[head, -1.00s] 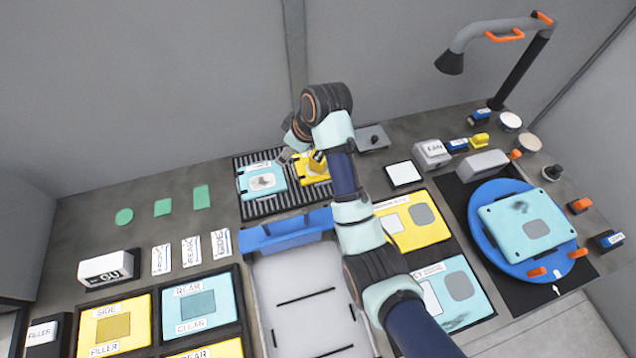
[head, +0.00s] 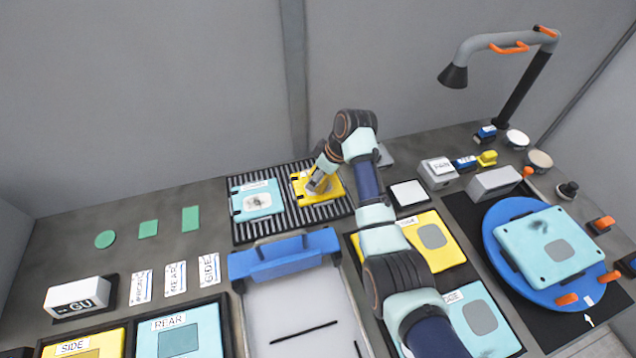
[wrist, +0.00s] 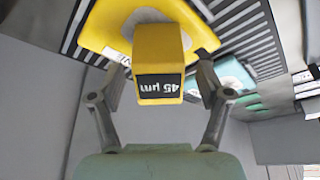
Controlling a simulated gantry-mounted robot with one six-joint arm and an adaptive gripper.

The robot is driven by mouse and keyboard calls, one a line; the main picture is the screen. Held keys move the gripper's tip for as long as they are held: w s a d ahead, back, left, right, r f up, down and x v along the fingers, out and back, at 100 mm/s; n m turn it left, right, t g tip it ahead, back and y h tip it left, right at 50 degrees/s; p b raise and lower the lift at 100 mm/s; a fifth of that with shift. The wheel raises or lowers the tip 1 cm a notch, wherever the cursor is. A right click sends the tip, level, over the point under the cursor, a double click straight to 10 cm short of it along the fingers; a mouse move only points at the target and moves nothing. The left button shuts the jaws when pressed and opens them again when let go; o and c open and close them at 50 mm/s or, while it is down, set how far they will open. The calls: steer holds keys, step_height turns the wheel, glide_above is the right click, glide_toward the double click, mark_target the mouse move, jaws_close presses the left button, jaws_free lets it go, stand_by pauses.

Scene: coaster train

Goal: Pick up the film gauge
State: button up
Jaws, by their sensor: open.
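The film gauge (wrist: 158,52) is a yellow block with a dark display reading "45 µm", upside down in the wrist view. It appears to stand on a yellow panel (head: 336,192), which also shows in the wrist view (wrist: 104,26). My gripper (wrist: 160,80) is open, with one finger on each side of the gauge. I cannot tell whether the fingers touch it. In the head view my gripper (head: 317,182) is over the yellow panel and largely hides the gauge.
The yellow panel lies on a black slatted rack (head: 290,222), beside a light-blue panel (head: 256,202). A blue-handled tray (head: 284,257) is in front. A blue turntable (head: 500,258) with another light-blue panel and a bent lamp (head: 500,48) are to the right.

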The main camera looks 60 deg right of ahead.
steer(key=shift+w+f, duration=0.1)
steer(key=shift+f, duration=0.1)
steer(key=c, duration=1.4)
steer(key=shift+r, duration=0.1)
